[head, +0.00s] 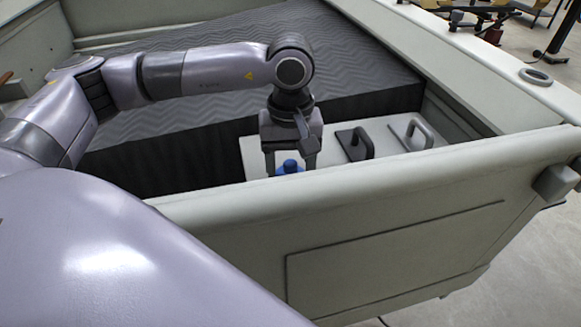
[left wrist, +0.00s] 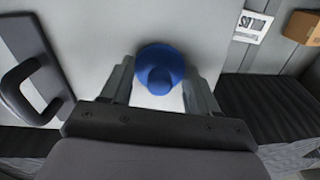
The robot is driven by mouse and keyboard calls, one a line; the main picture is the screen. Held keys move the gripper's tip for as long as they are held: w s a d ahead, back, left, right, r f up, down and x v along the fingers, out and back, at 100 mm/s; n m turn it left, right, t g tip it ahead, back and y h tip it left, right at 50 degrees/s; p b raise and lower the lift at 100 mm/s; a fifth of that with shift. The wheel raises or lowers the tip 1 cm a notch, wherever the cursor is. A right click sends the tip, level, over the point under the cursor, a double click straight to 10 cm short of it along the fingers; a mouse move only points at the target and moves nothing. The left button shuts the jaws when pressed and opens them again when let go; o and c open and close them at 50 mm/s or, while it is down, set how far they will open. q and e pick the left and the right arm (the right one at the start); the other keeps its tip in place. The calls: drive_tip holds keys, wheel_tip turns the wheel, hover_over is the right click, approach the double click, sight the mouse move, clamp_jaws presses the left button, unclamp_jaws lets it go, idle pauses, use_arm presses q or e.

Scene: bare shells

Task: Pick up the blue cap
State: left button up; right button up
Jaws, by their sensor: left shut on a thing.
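The blue cap (head: 290,167) shows between the fingers of my left gripper (head: 290,165) in the head view, behind the top edge of the pale wall. In the left wrist view the round blue cap (left wrist: 159,69) with a raised knob sits between the two fingers of the left gripper (left wrist: 160,88). The left gripper is shut on the cap, over a pale flat surface (left wrist: 95,35). I cannot tell whether the cap is clear of that surface. My right gripper is not in view.
A dark handle (head: 355,143) and a pale handle (head: 411,134) stand on the pale surface to the right of the gripper. The pale wall (head: 400,180) runs in front, and a black ridged block (head: 200,150) lies behind. A small printed label (left wrist: 253,26) lies at upper right in the wrist view.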

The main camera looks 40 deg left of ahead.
sight(291, 163)
use_arm(q)
wheel_tip(291, 163, up, 14)
drive_tip(key=shift+b, duration=0.4)
wheel_tip(291, 163, up, 5)
drive_tip(key=shift+f+p, duration=0.15)
drive_tip(key=shift+p, duration=0.55)
drive_tip(key=shift+r, duration=0.45)
drive_tip(key=shift+d, duration=0.1)
